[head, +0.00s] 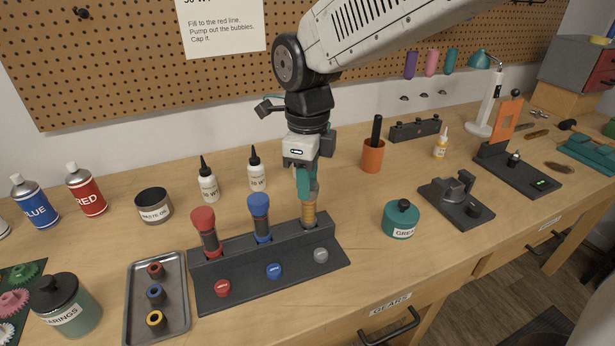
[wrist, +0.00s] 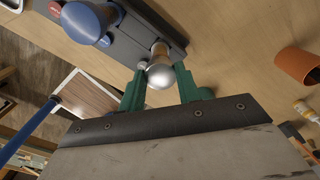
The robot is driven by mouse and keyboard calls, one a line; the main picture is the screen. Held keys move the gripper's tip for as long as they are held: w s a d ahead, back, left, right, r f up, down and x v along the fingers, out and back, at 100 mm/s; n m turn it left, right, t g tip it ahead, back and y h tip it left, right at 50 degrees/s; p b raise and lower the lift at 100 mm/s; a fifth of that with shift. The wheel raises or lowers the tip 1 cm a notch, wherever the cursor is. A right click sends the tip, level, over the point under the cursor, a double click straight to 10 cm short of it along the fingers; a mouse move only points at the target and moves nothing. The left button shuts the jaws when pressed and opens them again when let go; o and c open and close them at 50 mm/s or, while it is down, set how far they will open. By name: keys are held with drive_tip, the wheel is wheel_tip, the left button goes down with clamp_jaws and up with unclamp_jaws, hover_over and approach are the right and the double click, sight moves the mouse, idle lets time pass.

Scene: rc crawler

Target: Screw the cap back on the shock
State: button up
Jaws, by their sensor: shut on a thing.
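My gripper (head: 307,190) points down over the right-hand slot of the dark shock rack (head: 270,290). In the wrist view its green fingers (wrist: 160,80) are closed on either side of a round silver cap (wrist: 159,75). The cap is at the top of a tan shock body (head: 309,214), which stands upright in the rack; the shock also shows in the wrist view (wrist: 159,50). I cannot tell how far the cap is threaded. The fingers hide the cap in the head view.
A red-capped shock (head: 204,220) and a blue-capped shock (head: 259,205) stand left in the rack. A metal tray (head: 172,333) with small rings lies further left. A teal grease jar (head: 401,221) and an orange cup (head: 373,155) stand to the right. Bottles (head: 208,184) stand behind.

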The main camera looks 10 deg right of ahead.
drive_tip(key=shift+m, duration=0.3)
drive_tip(key=m, duration=0.4)
drive_tip(key=o, duration=1)
drive_tip(key=shift+o, duration=0.2)
drive_tip(key=shift+r, duration=2.5)
